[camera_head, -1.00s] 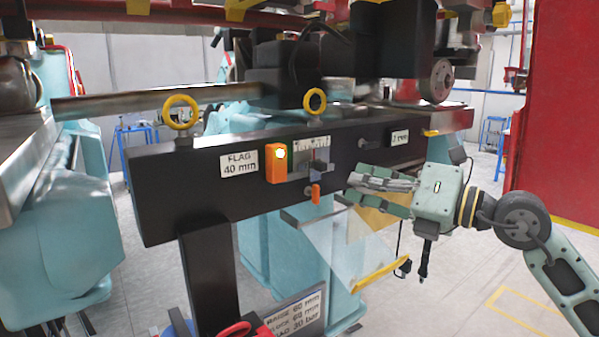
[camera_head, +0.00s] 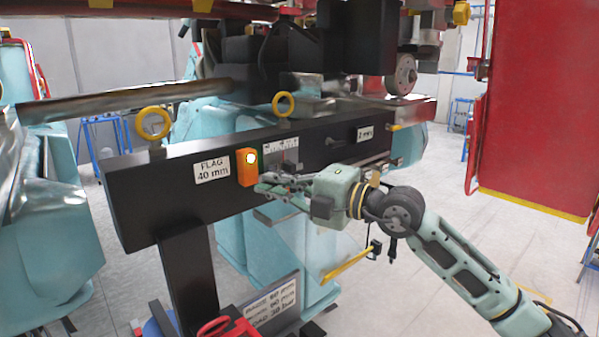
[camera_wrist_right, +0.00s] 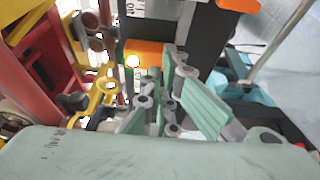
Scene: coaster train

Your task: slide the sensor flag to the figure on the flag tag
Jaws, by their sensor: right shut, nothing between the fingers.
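The flag tag (camera_head: 212,170) is a white plate reading FLAG 40 mm on the black beam. My right gripper (camera_head: 268,188) is shut and empty, in front of the beam just below the slide. Contact cannot be told. In the right wrist view the orange block (camera_wrist_right: 145,50) shows beyond the fingers (camera_wrist_right: 165,88). My left gripper is out of view.
The black beam (camera_head: 190,210) carries yellow eyebolts (camera_head: 153,123) on top and a 2 mm tag (camera_head: 364,134) at right. A tag board (camera_head: 275,305) and a red part (camera_head: 228,325) are lower down. Floor at right is open.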

